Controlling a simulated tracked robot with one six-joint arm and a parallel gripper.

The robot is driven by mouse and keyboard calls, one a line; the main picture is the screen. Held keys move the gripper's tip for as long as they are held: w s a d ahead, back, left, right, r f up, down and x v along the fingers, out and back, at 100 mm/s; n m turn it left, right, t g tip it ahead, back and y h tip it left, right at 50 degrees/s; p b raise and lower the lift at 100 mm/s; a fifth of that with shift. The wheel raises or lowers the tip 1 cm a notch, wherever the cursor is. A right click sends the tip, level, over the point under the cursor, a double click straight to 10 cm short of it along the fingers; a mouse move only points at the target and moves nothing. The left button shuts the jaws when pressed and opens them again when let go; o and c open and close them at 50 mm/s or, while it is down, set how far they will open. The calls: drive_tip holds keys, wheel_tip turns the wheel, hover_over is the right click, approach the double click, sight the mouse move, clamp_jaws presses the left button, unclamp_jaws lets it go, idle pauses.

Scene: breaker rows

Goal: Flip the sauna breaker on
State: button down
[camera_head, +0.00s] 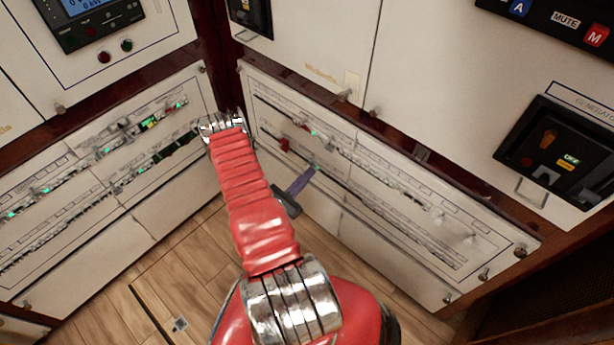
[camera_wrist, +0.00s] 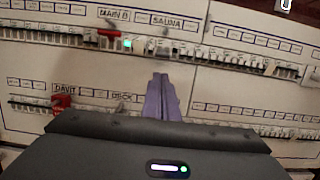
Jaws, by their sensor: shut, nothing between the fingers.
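The label "SAUNA" (camera_wrist: 167,22) is printed on the white breaker panel in the wrist view. White breakers of the upper row (camera_wrist: 163,47) sit just beneath it; their exact lever position is too small to tell. My gripper (camera_wrist: 160,77) is shut and empty, its purple fingers pointing at the panel. In the wrist picture the fingertips lie just below the upper row, under the sauna label; I cannot tell touch. In the head view my gripper (camera_head: 315,171) is in front of the right-hand breaker panel (camera_head: 390,230), by its lower row.
A red breaker (camera_wrist: 109,36) and a green light (camera_wrist: 127,44) are left of the sauna label. A lower row has another red breaker (camera_wrist: 61,101) near "DAVIT". A second breaker panel (camera_head: 100,165) stands left in the head view. A dark generator control (camera_head: 560,150) is right.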

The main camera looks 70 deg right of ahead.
sight(329, 150)
drive_tip(key=shift+x, duration=4.35)
drive_tip(key=shift+w+a+r+t+y, duration=0.15)
drive_tip(key=shift+t+y, duration=0.15)
drive_tip(key=shift+y, duration=0.4)
drive_tip(key=shift+s+a+r+t+y, duration=0.15)
drive_tip(key=shift+t+y, duration=0.15)
drive_tip(key=shift+y, duration=0.4)
